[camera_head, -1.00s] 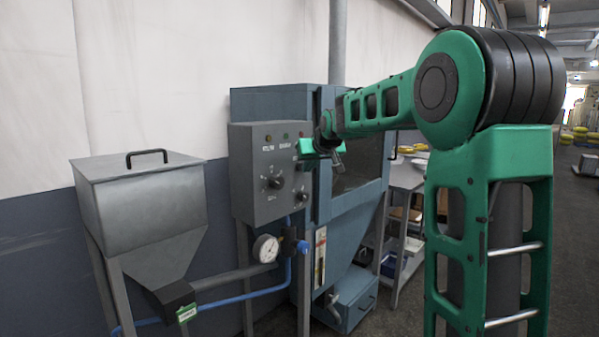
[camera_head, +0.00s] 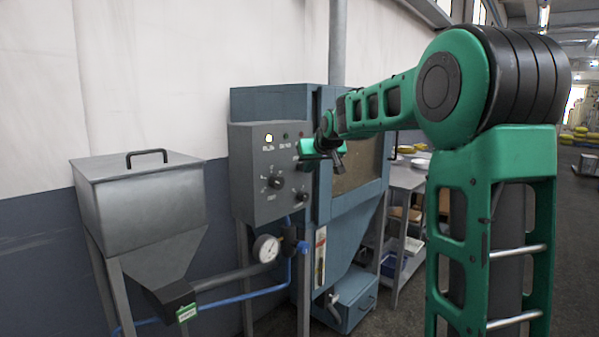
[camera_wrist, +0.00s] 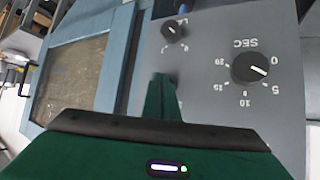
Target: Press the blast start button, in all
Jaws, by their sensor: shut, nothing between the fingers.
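The grey control box (camera_head: 258,205) is on the front of the blue blast cabinet (camera_head: 262,103). My gripper (camera_head: 303,155) is at the right part of the panel, above the small knob (camera_head: 302,195). In the wrist view my shut, empty fingers (camera_wrist: 164,85) reach to the panel (camera_wrist: 215,60), which appears upside down. A small dark round part (camera_wrist: 173,80) shows at the fingertips, mostly hidden, so I cannot tell whether they touch it. The SEC dial (camera_wrist: 250,68) is beside them, its pointer between 0 and 5.
The cabinet window (camera_head: 357,172) looks lit tan. A lidded grey hopper (camera_head: 145,200) stands at the left. A pressure gauge (camera_head: 266,248) and blue hose (camera_head: 240,298) are below the box.

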